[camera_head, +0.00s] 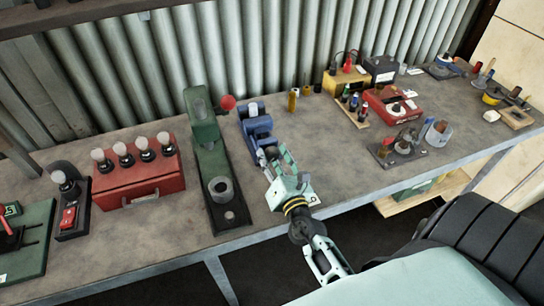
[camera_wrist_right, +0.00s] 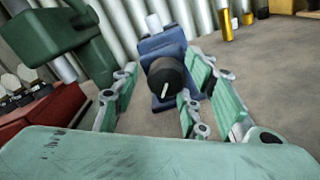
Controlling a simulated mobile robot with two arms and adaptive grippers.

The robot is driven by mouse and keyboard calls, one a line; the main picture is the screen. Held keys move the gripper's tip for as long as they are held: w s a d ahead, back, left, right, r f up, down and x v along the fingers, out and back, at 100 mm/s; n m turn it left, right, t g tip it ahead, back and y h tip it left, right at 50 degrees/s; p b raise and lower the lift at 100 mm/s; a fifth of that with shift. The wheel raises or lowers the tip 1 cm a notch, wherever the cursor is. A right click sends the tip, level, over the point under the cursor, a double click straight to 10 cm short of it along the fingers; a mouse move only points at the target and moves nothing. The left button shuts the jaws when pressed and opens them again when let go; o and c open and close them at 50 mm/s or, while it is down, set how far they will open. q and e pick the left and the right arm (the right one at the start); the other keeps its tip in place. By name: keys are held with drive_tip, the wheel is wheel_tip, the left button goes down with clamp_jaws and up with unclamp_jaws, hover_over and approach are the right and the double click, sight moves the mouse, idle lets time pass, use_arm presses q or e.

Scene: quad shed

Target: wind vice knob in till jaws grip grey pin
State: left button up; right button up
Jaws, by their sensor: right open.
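The blue vice (camera_head: 258,128) stands on the bench near the middle of the head view, and its blue body also shows in the right wrist view (camera_wrist_right: 160,46). A pale grey pin (camera_head: 253,109) stands upright at its top; it also shows in the wrist view (camera_wrist_right: 154,23). Whether the jaws touch it I cannot tell. The black vice knob (camera_wrist_right: 166,75), with a white mark on its face, points towards my wrist. My right gripper (camera_head: 272,155) is open, its fingers on either side of the knob, with a visible gap. My left gripper is not in view.
A green press (camera_head: 208,150) with a red ball stands close left of the vice. A red box (camera_head: 138,186) with several knobs is further left. Small bottles (camera_head: 355,103) and a red device (camera_head: 388,106) stand to the right.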

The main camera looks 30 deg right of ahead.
drive_tip(key=c, duration=1)
drive_tip(key=shift+m+b, duration=0.4)
drive_tip(key=shift+m, duration=0.6)
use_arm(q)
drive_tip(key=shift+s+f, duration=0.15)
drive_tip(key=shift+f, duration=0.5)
use_arm(e)
drive_tip(key=shift+r+m, duration=0.15)
drive_tip(key=shift+m, duration=0.65)
drive_tip(key=o, duration=0.8)
drive_tip(key=shift+o, duration=1)
drive_tip(key=shift+a, duration=0.1)
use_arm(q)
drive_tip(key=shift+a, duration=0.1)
use_arm(e)
drive_tip(key=shift+s, duration=0.1)
